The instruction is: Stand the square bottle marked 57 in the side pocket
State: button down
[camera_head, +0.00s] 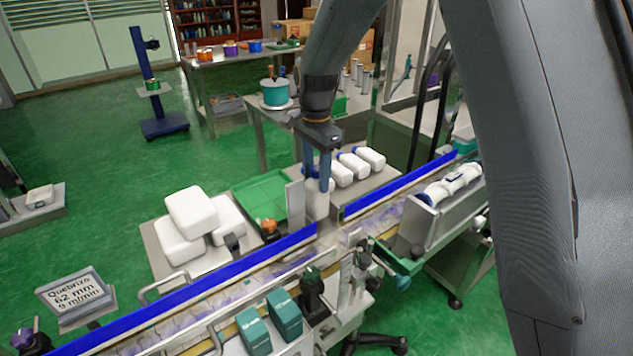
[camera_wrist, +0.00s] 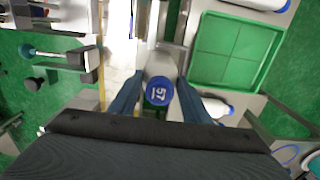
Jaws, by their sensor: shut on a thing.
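My gripper (camera_head: 317,178) is shut on a white bottle (camera_head: 317,203) with a blue cap, and its fingers point down. In the wrist view, the bottle (camera_wrist: 158,92) sits between the two blue fingers, and its cap reads 57. It looks upright, at the gap beside the conveyor's blue rail. A pale upright plate (camera_head: 295,202) stands just left of it in the head view. I cannot tell whether the bottle's base touches anything. The side pocket is not clearly distinguishable; the gripper and bottle may hide it.
Several white bottles lie on a grey tray (camera_head: 333,207) behind the held one. A green tray (camera_head: 247,188), divided in compartments, lies to the left. The blue conveyor rail (camera_head: 200,296) runs along the front. White containers (camera_head: 192,212) are stacked at left. A sign (camera_head: 75,292) reads "Quebrizo 62 mm".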

jog(key=shift+f+p, duration=0.3)
jog(key=shift+f, duration=0.95)
jog(key=shift+f, duration=0.1)
jog(key=c, duration=1)
grip_release()
notch_tip(320, 180, up, 12)
jog(key=b, duration=0.4)
